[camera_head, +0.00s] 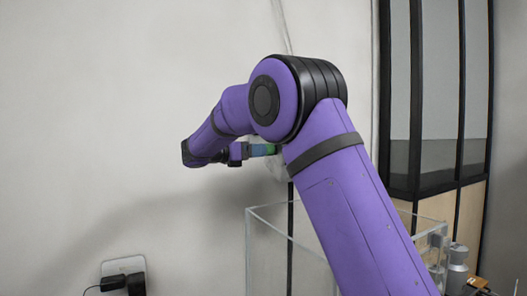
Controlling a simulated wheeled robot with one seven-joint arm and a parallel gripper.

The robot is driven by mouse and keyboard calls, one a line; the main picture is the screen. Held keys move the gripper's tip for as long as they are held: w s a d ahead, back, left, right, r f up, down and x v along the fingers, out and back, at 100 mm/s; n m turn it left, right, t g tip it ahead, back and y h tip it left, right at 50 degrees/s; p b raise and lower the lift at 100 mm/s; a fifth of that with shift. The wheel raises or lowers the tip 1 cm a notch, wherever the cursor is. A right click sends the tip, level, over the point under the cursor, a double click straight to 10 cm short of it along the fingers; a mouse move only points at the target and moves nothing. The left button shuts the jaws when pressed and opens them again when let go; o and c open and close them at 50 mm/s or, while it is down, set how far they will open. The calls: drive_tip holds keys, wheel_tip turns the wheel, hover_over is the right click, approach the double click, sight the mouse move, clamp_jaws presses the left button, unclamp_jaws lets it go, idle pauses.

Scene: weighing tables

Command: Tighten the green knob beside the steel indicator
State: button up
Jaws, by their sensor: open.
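My purple arm fills the middle of the camera_head view and reaches toward the wall. My gripper (258,151) is small and partly hidden, pointing right at the wall fitting; its jaws are open. A small green part (272,149), which looks like the green knob, shows right at the fingertips, just left of my arm. I cannot tell whether the fingers touch it or stand around it. A pale rounded fitting (279,166) shows below it, mostly hidden behind my arm. I cannot make out the steel indicator.
A clear open-topped box (265,240) stands below, partly behind my arm. A wall socket (123,267) with black plugs is at lower left. A glazed dark-framed cabinet (437,100) and a grey metal object (458,262) are at right. The wall at left is bare.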

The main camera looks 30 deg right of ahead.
sight(268, 150)
drive_tip(key=shift+d, duration=1.7)
drive_tip(key=c, duration=0.9)
